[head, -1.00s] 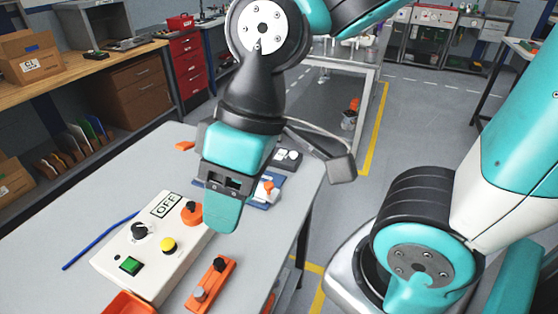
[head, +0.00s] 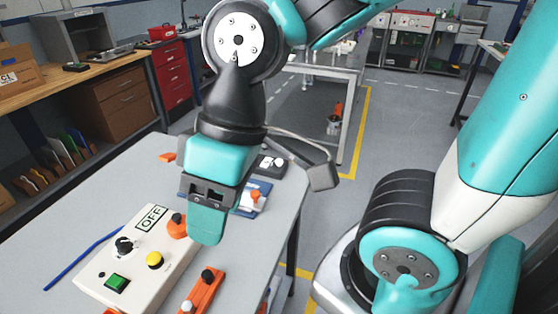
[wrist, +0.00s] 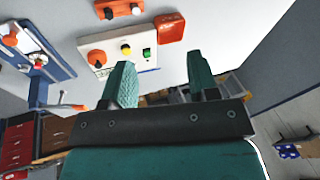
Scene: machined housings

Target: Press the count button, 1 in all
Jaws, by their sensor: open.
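A cream control box (head: 133,290) lies on the grey table. It carries a green square button (head: 116,284), a yellow round button (head: 154,260), a black knob (head: 124,245), an orange knob (head: 177,226) and an OFF display (head: 151,218). No label shows which is the count button. My gripper (head: 206,228) points down near the box's far right end, above the table, apart from the buttons. In the wrist view its fingers (wrist: 160,78) are spread and empty, with the yellow button (wrist: 126,49) and green button (wrist: 147,52) beyond them.
A blue-based fixture (head: 252,200) stands behind my gripper. A blue rod (head: 80,260) lies left of the box. A red-orange tray (wrist: 169,27) shows in the wrist view. The table's right edge is close.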

